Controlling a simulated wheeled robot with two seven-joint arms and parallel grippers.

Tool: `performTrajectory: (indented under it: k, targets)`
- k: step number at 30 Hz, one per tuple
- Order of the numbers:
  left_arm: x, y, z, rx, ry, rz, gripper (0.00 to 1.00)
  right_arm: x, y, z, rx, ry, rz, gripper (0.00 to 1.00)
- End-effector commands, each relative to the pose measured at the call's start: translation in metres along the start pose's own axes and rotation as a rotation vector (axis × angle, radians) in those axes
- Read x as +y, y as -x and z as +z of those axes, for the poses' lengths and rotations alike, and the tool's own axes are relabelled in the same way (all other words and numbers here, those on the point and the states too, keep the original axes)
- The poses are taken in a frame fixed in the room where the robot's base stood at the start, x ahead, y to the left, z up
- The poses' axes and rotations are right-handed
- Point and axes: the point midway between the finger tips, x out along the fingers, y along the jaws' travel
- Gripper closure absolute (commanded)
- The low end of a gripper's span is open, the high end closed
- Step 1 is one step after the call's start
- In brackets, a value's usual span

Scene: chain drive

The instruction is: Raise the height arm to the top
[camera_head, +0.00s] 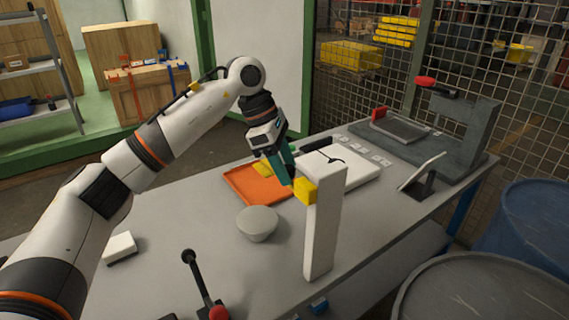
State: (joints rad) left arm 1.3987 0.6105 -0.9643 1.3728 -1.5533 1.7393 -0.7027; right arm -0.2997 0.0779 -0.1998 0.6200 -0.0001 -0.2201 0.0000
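A white upright post (323,225) stands at the front edge of the grey table. A yellow block (305,190) sits on the left side of the post, close to its top. I cannot tell for sure which part is the height arm. My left gripper (288,179) comes down from the upper left, with teal fingers whose tips are right by the yellow block. I cannot tell whether they touch it or how far apart they are. My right gripper is not in view.
An orange tray (245,188) and a grey bowl (257,224) are left of the post. A black lever (196,279) stands at the front. A white box (350,168) and a grey machine (462,125) are behind.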

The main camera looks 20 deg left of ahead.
Motion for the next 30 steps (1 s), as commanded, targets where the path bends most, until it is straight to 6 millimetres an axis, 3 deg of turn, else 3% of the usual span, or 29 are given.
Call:
performTrajectory:
  k: [8,21,30]
  targets:
    - [-0.001,0.010,0.000,0.000,0.001,-0.003,0.49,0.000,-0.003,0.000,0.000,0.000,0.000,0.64]
    - [-0.001,0.097,0.000,0.001,0.001,-0.003,0.49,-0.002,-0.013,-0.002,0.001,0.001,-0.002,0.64]
    - [0.000,0.120,0.000,0.000,0.000,0.001,0.49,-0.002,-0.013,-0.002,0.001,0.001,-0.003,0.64]
